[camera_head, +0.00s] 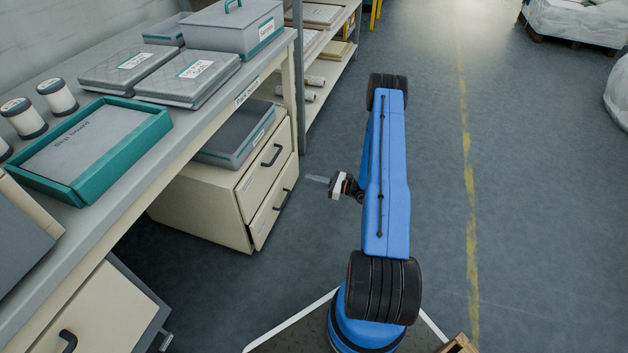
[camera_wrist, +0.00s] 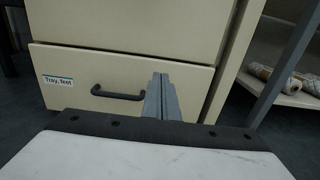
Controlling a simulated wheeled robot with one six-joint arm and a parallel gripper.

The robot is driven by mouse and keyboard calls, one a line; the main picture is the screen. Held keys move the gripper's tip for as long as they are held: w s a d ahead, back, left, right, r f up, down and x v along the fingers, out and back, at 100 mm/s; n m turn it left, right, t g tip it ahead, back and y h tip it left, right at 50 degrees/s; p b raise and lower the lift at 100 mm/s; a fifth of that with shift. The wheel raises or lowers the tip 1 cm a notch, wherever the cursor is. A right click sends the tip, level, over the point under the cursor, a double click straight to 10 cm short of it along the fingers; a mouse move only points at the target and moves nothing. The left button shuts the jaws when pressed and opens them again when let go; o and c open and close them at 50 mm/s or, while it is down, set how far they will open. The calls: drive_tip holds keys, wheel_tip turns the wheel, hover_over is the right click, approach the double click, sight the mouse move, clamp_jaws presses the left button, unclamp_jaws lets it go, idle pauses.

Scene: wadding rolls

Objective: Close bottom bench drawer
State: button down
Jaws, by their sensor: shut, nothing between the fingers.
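The bottom bench drawer (camera_head: 272,212) is the lower cream front of the cabinet under the bench. In the wrist view its front (camera_wrist: 75,70) fills the middle, with a dark bar handle (camera_wrist: 118,95) and a label reading "Tray, feet". Its front looks near flush with the drawer above; any small gap is hard to judge. My gripper (camera_head: 317,180) is to the right of the cabinet, apart from it in the head view, pointing towards its front. In the wrist view its shut, empty fingers (camera_wrist: 161,98) overlap the drawer front just right of the handle.
The upper drawer (camera_head: 264,165) looks shut, with a grey tray (camera_head: 228,150) above it. Open floor (camera_head: 500,200) lies to the right.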

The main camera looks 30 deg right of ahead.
sight(285, 172)
drive_tip(key=x, duration=0.9)
drive_tip(key=shift+w+a, duration=0.15)
drive_tip(key=shift+w, duration=0.05)
drive_tip(key=shift+x, duration=1.15)
drive_tip(key=shift+w+r, duration=0.1)
drive_tip(key=shift+w, duration=0.05)
drive_tip(key=shift+s+d, duration=0.4)
drive_tip(key=shift+s, duration=0.1)
drive_tip(key=v, duration=1.3)
drive_tip(key=shift+s, duration=0.25)
